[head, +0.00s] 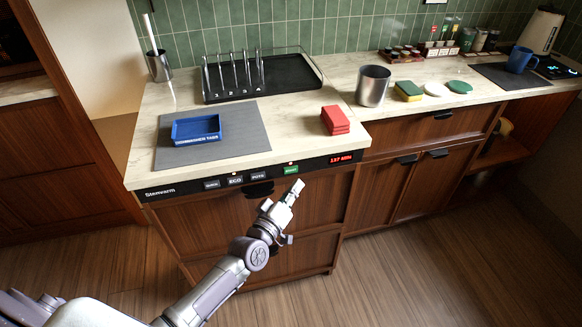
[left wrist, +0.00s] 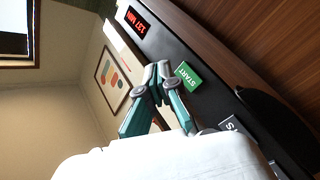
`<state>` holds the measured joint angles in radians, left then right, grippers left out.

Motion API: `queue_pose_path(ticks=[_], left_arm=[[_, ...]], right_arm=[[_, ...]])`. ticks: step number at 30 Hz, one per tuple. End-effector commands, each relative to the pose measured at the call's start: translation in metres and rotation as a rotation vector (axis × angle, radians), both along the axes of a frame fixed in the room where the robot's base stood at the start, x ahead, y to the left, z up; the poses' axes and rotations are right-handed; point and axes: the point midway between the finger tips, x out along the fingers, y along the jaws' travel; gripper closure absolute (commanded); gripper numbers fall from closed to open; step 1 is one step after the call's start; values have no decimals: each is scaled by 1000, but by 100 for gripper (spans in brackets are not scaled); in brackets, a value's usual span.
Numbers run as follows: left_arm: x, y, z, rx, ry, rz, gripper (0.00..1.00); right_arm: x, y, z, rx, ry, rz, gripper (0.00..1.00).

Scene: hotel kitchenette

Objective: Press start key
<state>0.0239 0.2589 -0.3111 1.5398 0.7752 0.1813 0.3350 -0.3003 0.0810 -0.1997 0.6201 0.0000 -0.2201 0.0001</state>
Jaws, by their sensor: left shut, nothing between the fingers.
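The green start key (head: 291,170) sits on the dark control strip (head: 210,187) along the front edge of the counter. In the left wrist view the key (left wrist: 188,77) reads START. My left gripper (head: 299,184) is shut and empty. In the head view its tip is just below and slightly right of the key. In the left wrist view the closed fingertips (left wrist: 157,68) show beside the key, not over it. I cannot tell the exact gap to the panel. My right gripper is not in view.
A red display (head: 342,159) reads 137 MIN, right of the key. Other keys, including the ECO key (head: 235,181), lie to the left. A dark handle (head: 258,190) is below the strip. On the counter are a blue tray (head: 197,140) and red blocks (head: 335,127).

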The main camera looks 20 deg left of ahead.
Motion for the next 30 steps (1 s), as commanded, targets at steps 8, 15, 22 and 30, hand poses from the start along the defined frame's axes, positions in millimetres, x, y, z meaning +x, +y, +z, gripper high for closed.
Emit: queue_pose_path(ticks=[8, 15, 22, 30], left_arm=[[-19, -13, 1, -1, 1, -1, 100], [-20, -14, 0, 0, 1, -1, 100], [-20, -13, 0, 0, 1, -1, 100], [-19, -13, 0, 0, 1, -1, 100]], right_arm=[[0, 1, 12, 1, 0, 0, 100], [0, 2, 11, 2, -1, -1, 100], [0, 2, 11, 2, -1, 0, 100], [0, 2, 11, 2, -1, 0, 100]])
